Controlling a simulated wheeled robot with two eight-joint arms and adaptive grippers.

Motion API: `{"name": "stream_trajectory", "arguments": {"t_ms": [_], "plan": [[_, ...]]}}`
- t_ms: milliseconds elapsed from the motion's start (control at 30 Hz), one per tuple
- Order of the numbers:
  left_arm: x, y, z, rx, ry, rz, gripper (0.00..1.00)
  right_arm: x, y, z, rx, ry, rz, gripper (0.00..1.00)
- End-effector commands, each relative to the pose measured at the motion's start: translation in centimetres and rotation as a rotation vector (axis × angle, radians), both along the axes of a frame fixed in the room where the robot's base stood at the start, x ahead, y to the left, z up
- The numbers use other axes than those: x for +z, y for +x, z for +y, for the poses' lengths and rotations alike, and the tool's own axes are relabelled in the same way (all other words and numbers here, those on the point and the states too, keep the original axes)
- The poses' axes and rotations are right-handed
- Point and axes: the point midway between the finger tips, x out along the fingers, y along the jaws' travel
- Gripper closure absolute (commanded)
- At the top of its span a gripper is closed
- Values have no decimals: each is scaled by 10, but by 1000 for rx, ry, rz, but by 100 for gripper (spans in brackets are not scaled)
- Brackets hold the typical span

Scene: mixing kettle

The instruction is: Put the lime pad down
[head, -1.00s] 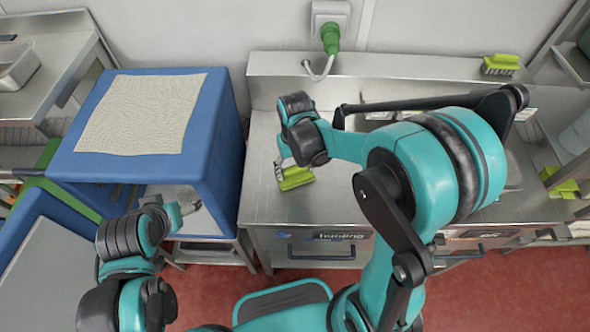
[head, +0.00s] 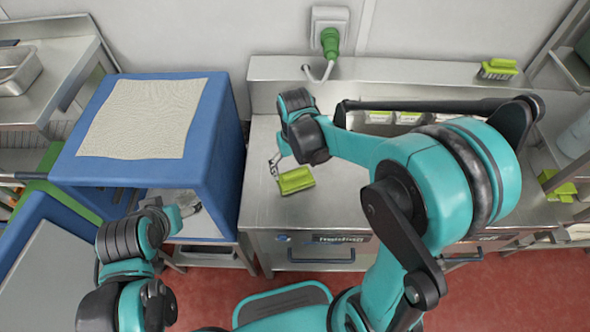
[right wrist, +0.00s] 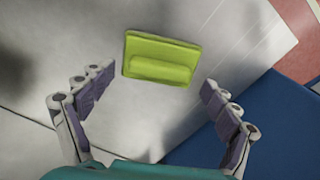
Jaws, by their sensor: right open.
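The lime pad (head: 296,180) lies flat on the steel counter, near its front left part. In the right wrist view the lime pad (right wrist: 161,58) shows its raised grip, ahead of the fingers and apart from them. My right gripper (head: 275,165) is open and empty, just behind and left of the pad in the head view. Its two spread fingers (right wrist: 155,88) show in the right wrist view with a gap between them. My left gripper (head: 188,208) is in front of the blue box's opening; its jaws are too small to judge.
A blue box (head: 210,130) with a pale cloth (head: 140,118) on top stands left of the steel counter (head: 262,215). A green-and-black brush (head: 498,69) sits on the back ledge. Another lime item (head: 557,186) lies at the right. Counter around the pad is clear.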

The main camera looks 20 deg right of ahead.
Motion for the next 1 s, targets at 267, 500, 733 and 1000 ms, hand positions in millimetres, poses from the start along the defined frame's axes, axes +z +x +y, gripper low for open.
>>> {"name": "stream_trajectory", "arguments": {"t_ms": [267, 500, 733, 1000], "plan": [[24, 0, 0, 0, 0, 0, 24, 66, -1, 0, 0, 0, 0, 11], [30, 0, 0, 0, 0, 0, 24, 93, -1, 0, 0, 0, -1, 11], [30, 0, 0, 0, 0, 0, 24, 114, -25, -12, -24, 12, -120, 11], [30, 0, 0, 0, 0, 0, 24, 133, -78, -36, -79, 31, -427, 11]]}}
